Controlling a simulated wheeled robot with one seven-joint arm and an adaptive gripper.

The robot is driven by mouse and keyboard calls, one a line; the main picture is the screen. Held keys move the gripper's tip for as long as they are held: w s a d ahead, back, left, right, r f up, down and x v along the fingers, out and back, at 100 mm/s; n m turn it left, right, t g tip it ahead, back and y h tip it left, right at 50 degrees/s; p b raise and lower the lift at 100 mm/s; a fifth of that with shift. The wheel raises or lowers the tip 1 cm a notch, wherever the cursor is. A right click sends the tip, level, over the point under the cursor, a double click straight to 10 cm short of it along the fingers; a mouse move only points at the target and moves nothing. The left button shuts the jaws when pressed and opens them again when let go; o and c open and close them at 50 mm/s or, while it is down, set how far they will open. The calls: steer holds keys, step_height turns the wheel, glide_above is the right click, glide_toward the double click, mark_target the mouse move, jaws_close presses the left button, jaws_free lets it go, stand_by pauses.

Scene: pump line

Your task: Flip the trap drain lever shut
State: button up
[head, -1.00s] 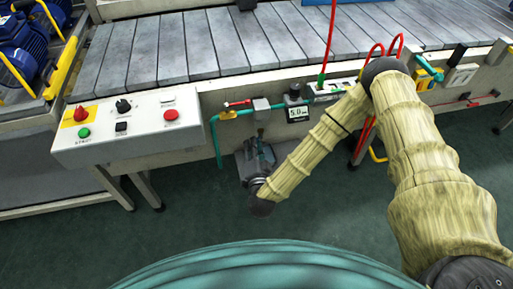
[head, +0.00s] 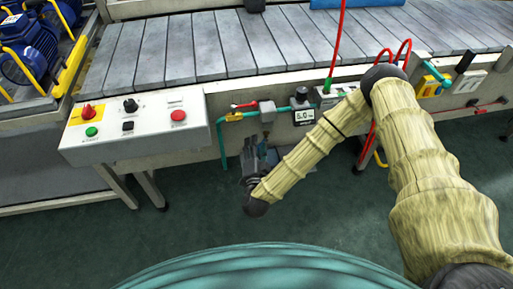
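My gripper (head: 262,150) is at the end of my bent arm, low in front of the conveyor's side, just below a grey block (head: 267,112) on the teal air pipe (head: 221,145). Its fingers point up and away from me; they are small and dark, and I cannot tell whether they are open or touch anything. A red lever (head: 245,105) lies roughly level on the pipe, left of the grey block. I cannot make out for sure which part is the trap drain lever; the area under the block is partly hidden by the gripper.
A gauge (head: 303,112) is right of the block. A control box (head: 135,125) with buttons juts out at left. Red hoses (head: 338,45) hang near my arm. The slatted conveyor (head: 200,50) runs behind. The green floor (head: 190,220) in front is clear.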

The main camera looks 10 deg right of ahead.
steer(key=shift+s+d+f, duration=0.15)
steer(key=s+a, duration=0.2)
steer(key=s, duration=0.9)
steer(key=shift+s, duration=0.3)
stand_by(0.4)
steer(key=shift+a, duration=0.1)
steer(key=shift+a, duration=0.1)
stand_by(0.4)
